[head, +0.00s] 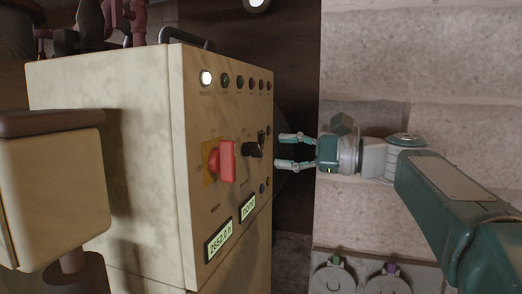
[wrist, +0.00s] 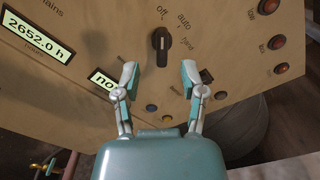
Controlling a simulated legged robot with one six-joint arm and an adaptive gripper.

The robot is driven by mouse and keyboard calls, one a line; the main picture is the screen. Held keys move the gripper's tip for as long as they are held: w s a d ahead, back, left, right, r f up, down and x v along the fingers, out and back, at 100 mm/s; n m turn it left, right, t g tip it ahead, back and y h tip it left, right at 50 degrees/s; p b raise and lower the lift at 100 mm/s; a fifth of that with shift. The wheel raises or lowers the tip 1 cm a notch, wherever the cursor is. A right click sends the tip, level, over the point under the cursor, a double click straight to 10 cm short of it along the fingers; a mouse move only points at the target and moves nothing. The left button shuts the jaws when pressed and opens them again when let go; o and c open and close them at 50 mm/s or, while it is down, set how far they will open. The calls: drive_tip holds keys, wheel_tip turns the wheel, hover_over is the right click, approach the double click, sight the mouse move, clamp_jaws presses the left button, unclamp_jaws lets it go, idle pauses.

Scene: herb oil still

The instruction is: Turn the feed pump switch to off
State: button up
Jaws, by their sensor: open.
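The black rotary switch (head: 253,150) is on the front of the cream control cabinet, right of a large red switch. In the wrist view the switch (wrist: 161,46) has the words "off" and "auto" beyond it and a third, blurred label at its right. Its long grip runs nearly up and down in that view, but I cannot tell which label it points to. My gripper (head: 281,151) is open and empty, facing the panel just right of the switch. In the wrist view the gripper (wrist: 160,75) has its fingers spread either side of the switch's line, short of it.
The red switch (head: 222,162) on a yellow plate sits close to the left. Lamps (head: 240,83) line the panel top, and lit displays (head: 218,243) are below. A beige box (head: 50,190) stands in front at left. A stone wall (head: 370,60) is behind my arm.

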drive_tip(key=v, duration=0.5)
drive_tip(key=shift+d, duration=0.25)
drive_tip(key=s+a+f+n+h, duration=0.15)
drive_tip(key=s+f+h, duration=0.25)
drive_tip(key=f, duration=0.4)
drive_tip(key=s+a+f+n+h, duration=0.1)
drive_tip(key=s+a+f+h, duration=0.1)
drive_tip(key=s+f+h, duration=0.45)
drive_tip(key=s+d+f+n+h, duration=0.3)
drive_tip(key=s+f+n, duration=0.1)
drive_tip(key=f, duration=0.5)
drive_tip(key=s+d+f+n+h, duration=0.3)
drive_tip(key=s+d+f+n, duration=0.1)
drive_tip(key=f, duration=0.6)
drive_tip(key=shift+s+n+g, duration=0.3)
drive_tip(key=shift+s+n, duration=0.15)
drive_tip(key=shift+s, duration=0.75)
drive_tip(key=shift+h, duration=0.25)
